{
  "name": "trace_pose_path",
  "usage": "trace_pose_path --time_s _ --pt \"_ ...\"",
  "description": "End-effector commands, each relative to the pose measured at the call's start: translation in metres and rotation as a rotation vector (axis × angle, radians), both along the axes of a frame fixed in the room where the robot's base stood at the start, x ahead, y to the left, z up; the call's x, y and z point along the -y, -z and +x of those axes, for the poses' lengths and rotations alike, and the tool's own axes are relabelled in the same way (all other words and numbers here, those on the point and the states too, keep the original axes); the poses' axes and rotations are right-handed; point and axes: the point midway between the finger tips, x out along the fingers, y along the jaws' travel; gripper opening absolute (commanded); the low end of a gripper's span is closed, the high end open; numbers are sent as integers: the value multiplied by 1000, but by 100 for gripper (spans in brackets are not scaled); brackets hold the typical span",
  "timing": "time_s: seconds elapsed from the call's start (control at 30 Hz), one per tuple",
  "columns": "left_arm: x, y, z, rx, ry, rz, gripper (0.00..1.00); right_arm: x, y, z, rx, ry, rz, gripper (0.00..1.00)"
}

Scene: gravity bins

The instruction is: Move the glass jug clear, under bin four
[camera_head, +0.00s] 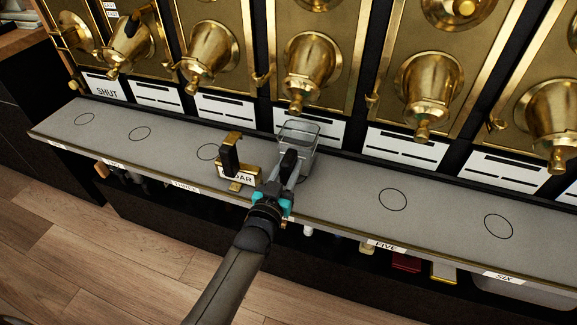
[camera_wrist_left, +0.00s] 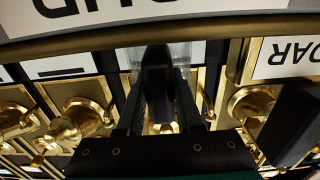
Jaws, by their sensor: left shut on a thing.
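The clear glass jug (camera_head: 301,134) is upright at the fourth position on the grey shelf, below the brass spout of bin four (camera_head: 311,62). My left gripper (camera_head: 290,163) reaches in from the front and is shut on the near side of the jug. I cannot tell whether the jug's base touches the shelf. The circle at this position is hidden. My right gripper is not in view.
A brass stand with a black upright (camera_head: 228,156) and a sign ending in "DAR" is close on the left of my gripper. The shelf (camera_head: 345,190) has empty marked circles on both sides.

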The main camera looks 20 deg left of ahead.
Motion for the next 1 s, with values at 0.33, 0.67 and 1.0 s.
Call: trace_pose_path --time_s 0.33,0.67,1.0 --pt "0 -3 1 7 0 0 0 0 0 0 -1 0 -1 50" --pt "0 2 1 7 0 0 0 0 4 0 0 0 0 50" --pt "0 7 1 7 0 0 0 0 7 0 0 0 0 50"
